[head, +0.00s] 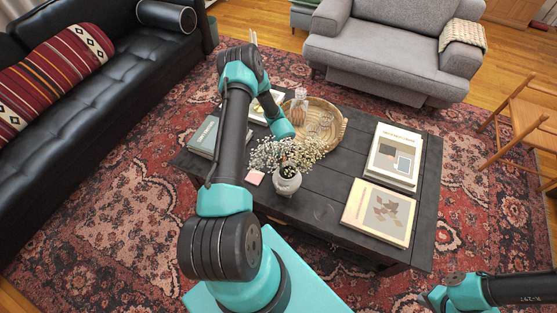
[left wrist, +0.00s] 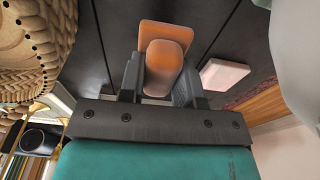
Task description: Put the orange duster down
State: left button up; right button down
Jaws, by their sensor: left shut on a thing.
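The orange duster (left wrist: 166,62) is between the two dark fingers of my left gripper (left wrist: 160,72) in the left wrist view. The gripper is shut on it, over the dark coffee table (head: 318,205). Whether the duster touches the tabletop I cannot tell. In the head view my left arm and the flowers hide the duster and the left fingers. My right gripper (head: 430,299) is at the lower right of the head view, off the table; its fingers are too unclear to tell open from shut.
A round woven tray (head: 335,137) with glassware is beyond the left wrist. A white vase of flowers (head: 287,181) and a pink block (head: 254,177) stand close by. Books lie on the right (head: 379,213) and left (head: 203,138). The table's middle right is clear.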

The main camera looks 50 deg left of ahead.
pick_arm(q)
jog(key=shift+f, duration=0.1)
jog(key=shift+f, duration=1.75)
jog(key=shift+f, duration=0.15)
jog(key=o, duration=1.1)
jog(key=shift+c, duration=0.2)
jog(key=r, duration=0.4)
jog(key=d+r, duration=0.1)
jog(key=r, duration=0.7)
jog(key=shift+w+d+r, duration=0.1)
jog(key=shift+w+d, duration=0.1)
jog(key=shift+w, duration=0.05)
jog(key=shift+w, duration=0.1)
